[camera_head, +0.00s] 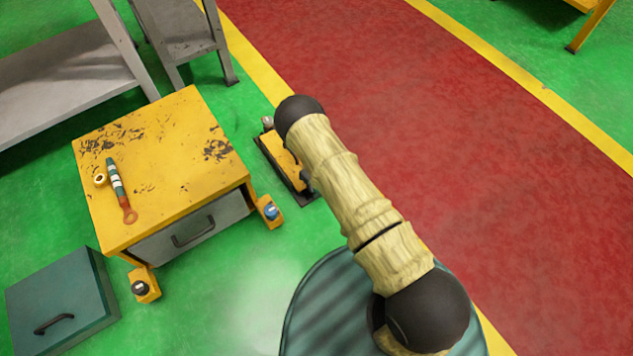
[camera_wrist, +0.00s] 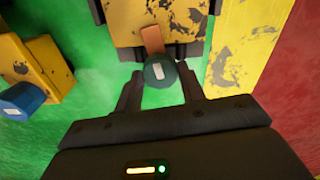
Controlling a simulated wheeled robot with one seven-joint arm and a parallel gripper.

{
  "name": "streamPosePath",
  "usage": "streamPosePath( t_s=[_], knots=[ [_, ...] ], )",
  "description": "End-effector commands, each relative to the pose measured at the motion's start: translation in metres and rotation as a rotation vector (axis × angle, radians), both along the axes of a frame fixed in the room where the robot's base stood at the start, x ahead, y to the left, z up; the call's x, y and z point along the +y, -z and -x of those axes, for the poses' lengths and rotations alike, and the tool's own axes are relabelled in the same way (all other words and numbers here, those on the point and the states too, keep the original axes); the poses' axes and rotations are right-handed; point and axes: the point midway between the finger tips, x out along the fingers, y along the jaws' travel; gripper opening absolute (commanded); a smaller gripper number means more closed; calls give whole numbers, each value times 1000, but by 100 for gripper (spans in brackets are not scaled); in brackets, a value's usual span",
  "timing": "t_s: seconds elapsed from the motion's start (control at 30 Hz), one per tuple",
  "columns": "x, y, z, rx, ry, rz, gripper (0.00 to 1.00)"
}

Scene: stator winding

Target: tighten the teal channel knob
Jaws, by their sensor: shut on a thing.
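The teal knob (camera_wrist: 158,74) shows in the wrist view as a dark round cap with a pale rectangular mark. It sits at the near end of a worn yellow block (camera_wrist: 125,22), by an orange-brown strip (camera_wrist: 152,40). My gripper (camera_wrist: 160,79) is shut on the knob, with one dark finger on each side of it. In the head view the yellow block (camera_head: 279,152) lies low on a dark base beside the cabinet. My arm covers part of it there, and I cannot make out the teal knob in that view.
A blue knob (camera_wrist: 22,101) on a yellow foot is left of my gripper; it also shows in the head view (camera_head: 271,211). The yellow cabinet (camera_head: 160,185) carries a banded tool (camera_head: 117,185). A dark-knobbed foot (camera_head: 141,287) and teal box (camera_head: 62,300) are nearby. The red lane (camera_head: 400,90) is clear.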

Motion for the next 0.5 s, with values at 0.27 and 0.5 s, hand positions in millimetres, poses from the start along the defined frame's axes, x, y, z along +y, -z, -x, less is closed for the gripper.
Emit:
streamPosePath(
  t_s=[0.27,0.5],
  knots=[
    [0,-4,-5,-11,65,0,17],
    [0,-4,-5,-11,69,1,17]
  ],
)
